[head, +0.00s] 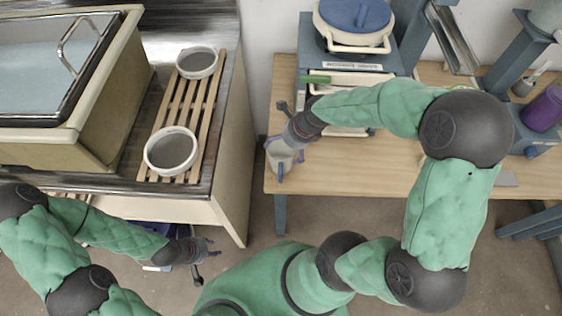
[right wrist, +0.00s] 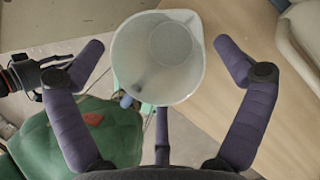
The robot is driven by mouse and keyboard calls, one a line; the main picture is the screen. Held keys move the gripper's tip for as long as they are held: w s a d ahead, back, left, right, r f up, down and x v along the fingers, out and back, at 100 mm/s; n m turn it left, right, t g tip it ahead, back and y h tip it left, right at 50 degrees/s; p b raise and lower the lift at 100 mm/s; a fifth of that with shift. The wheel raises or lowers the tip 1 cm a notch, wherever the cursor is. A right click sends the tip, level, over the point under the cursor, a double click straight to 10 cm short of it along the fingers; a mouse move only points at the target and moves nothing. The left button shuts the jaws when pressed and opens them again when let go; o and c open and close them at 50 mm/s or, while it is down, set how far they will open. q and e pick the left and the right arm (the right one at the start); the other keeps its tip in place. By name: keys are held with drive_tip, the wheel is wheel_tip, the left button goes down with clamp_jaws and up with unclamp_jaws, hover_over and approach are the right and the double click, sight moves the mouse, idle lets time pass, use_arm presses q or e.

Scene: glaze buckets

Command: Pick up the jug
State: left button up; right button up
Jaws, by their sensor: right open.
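The jug (head: 284,152) is a pale, translucent open vessel at the left end of the wooden table, partly hidden by my right gripper in the head view. In the right wrist view the jug (right wrist: 180,70) is seen from above, its inside looking empty. My right gripper (head: 286,160) is open. In the right wrist view its fingers (right wrist: 162,65) stand spread on either side of the jug with gaps, and another finger is below it. My left gripper (head: 207,260) is open and empty, low in front of the left bench, away from the jug.
Two round bowls (head: 171,150) (head: 197,63) stand on a wooden slatted rack (head: 185,105) beside a sink-like basin (head: 45,60). A lidded bucket (head: 350,42) stands at the back of the table (head: 370,170). A purple container (head: 543,110) is far right. A floor gap separates bench and table.

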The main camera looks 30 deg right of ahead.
drive_tip(key=shift+x, duration=1.05)
drive_tip(key=c, duration=1.2)
drive_tip(key=shift+r, duration=0.1)
drive_tip(key=shift+c, duration=0.2)
